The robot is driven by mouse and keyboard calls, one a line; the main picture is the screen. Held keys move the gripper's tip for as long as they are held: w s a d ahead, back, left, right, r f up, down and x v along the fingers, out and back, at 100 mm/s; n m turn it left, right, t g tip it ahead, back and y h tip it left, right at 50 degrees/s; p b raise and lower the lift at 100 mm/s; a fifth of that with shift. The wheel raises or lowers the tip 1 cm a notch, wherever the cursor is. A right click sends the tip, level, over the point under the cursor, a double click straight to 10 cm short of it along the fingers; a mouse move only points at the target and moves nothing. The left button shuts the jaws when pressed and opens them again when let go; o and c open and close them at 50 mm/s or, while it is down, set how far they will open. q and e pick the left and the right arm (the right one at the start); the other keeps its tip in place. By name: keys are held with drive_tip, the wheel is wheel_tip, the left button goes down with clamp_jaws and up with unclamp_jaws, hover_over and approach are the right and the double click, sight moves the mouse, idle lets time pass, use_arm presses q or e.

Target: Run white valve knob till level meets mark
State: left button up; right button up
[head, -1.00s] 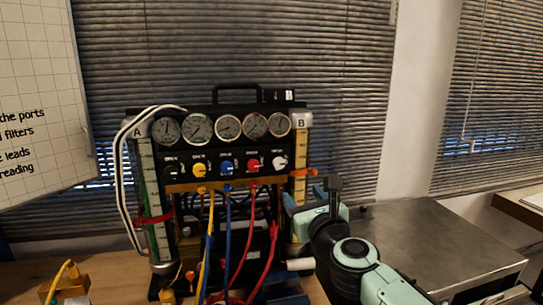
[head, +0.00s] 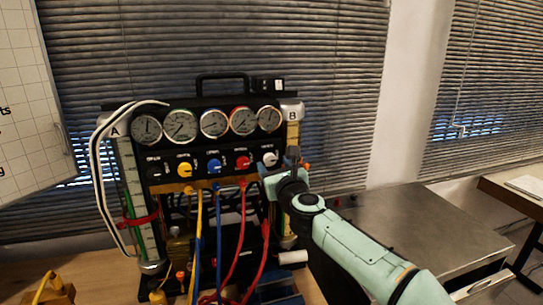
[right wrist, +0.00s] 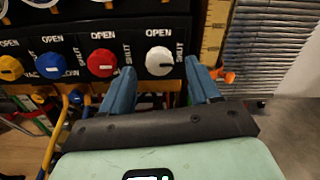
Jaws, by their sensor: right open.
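The white valve knob (head: 270,159) is at the right end of the knob row on the black gauge panel. In the right wrist view, the white knob (right wrist: 160,61) has its dark pointer line toward the right, at the SHUT side. My right gripper (head: 279,168) is open just in front of it. In the wrist view, the blue fingers of my right gripper (right wrist: 160,72) stand either side of the knob, apart from it. Sight tube A (head: 131,190) has a red band (head: 140,219); tube B (head: 292,138) has an orange clip (head: 306,165). Liquid levels are unclear.
Yellow (head: 184,169), blue (head: 214,165) and red (head: 243,162) knobs sit left of the white one, below several dial gauges (head: 214,123). Coloured hoses (head: 219,245) hang beneath. A grey metal-topped bench (head: 420,225) stands right.

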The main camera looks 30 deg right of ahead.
sight(271, 161)
drive_tip(key=shift+p+x, duration=0.6)
drive_tip(key=shift+x, duration=1)
drive_tip(key=c, duration=1)
drive_tip(key=shift+c, duration=0.2)
